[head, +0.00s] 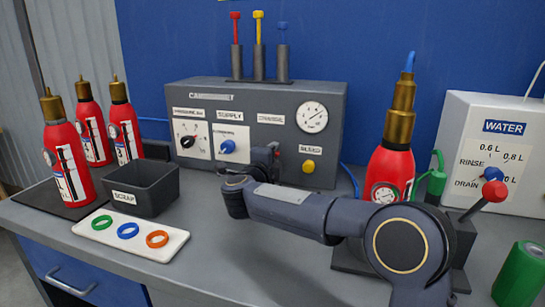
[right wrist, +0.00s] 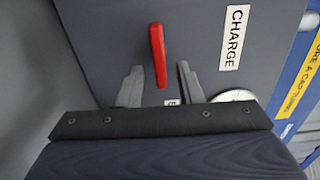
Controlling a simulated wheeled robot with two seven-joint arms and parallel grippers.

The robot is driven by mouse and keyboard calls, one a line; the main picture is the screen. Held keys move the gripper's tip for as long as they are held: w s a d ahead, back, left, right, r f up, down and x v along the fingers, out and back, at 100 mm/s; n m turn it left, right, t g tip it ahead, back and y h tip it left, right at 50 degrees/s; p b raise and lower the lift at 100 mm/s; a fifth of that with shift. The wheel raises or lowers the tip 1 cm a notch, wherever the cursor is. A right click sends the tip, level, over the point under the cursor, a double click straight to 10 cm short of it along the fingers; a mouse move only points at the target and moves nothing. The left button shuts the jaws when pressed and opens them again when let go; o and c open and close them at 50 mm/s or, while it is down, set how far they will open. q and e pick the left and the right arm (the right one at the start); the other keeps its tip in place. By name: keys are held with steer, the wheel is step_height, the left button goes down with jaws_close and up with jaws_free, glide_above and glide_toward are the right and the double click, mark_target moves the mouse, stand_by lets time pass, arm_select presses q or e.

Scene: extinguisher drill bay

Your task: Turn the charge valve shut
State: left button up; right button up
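The charge valve's red lever handle (right wrist: 158,52) shows in the right wrist view on the dark grey panel, beside the CHARGE label (right wrist: 233,38). It runs nearly along the picture's vertical. My right gripper (right wrist: 160,68) is open, with a finger on either side of the handle's lower part and visible gaps to it. How deep the fingers reach around it I cannot tell. In the head view my right gripper (head: 266,154) is at the panel's front, below the CHARGE label (head: 271,118), and hides the valve. My left gripper is not in view.
The control box (head: 190,93) also carries a blue supply knob (head: 228,146), a yellow bleed knob (head: 308,166) and a gauge (head: 312,116). A scrap bin (head: 146,189), a ring tray (head: 130,246) and red extinguishers (head: 68,160) stand left. Another extinguisher (head: 388,168) stands right.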

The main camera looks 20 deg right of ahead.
steer(key=v, duration=0.7)
steer(key=shift+s+a, duration=0.2)
steer(key=shift+s, duration=0.15)
